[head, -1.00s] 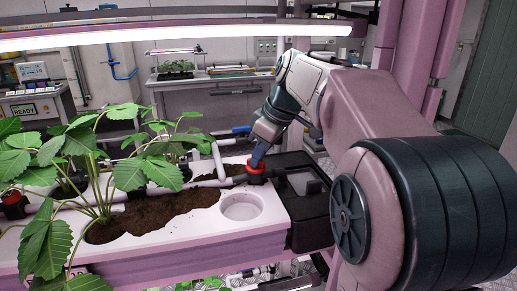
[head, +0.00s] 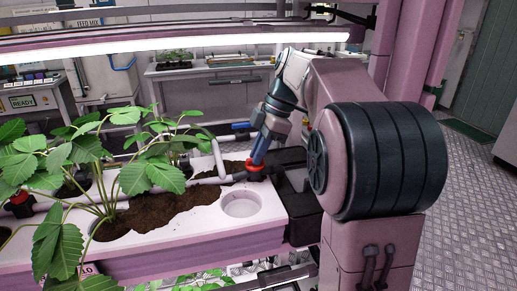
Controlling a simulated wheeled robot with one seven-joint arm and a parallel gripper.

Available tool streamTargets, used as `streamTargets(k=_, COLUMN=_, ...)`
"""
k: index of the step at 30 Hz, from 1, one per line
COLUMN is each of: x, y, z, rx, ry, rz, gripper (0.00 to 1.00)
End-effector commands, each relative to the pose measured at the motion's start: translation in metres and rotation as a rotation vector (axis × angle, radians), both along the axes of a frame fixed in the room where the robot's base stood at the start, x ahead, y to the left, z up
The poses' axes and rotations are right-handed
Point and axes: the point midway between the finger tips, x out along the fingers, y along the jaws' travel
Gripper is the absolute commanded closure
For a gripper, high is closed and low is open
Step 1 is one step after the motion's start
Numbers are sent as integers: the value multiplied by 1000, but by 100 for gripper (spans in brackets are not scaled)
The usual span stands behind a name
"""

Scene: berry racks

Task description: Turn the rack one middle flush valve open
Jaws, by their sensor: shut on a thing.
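The flush valve has a red handle (head: 255,168) and sits at the right end of the white planter trough (head: 205,230), just behind the round empty hole. My gripper (head: 258,158) reaches down over it from behind and is shut on the red handle. The blue finger tip meets the handle from above. The exact turn of the handle is too small to tell. The far finger is hidden.
Strawberry plants (head: 75,165) fill the left of the trough. A white pipe (head: 150,190) runs along the soil to the valve. A black box (head: 300,200) stands at the trough's right end. A lamp bar (head: 180,47) hangs above. Open floor lies at right.

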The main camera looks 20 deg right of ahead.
Motion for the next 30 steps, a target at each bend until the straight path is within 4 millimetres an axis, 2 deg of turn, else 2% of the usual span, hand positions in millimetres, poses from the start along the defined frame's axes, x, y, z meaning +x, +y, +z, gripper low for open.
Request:
streamTargets(k=16, x=0, y=0, z=0, rx=-1, ry=-1, rz=23, gripper=100)
streamTargets(k=17, x=0, y=0, z=0, rx=-1, ry=-1, rz=22, gripper=80)
streamTargets(k=18, x=0, y=0, z=0, rx=-1, ry=-1, rz=22, gripper=69)
streamTargets(k=19, x=0, y=0, z=0, rx=-1, ry=-1, rz=22, gripper=66)
streamTargets(k=30, x=0, y=0, z=0, rx=-1, ry=0, rz=22, gripper=66)
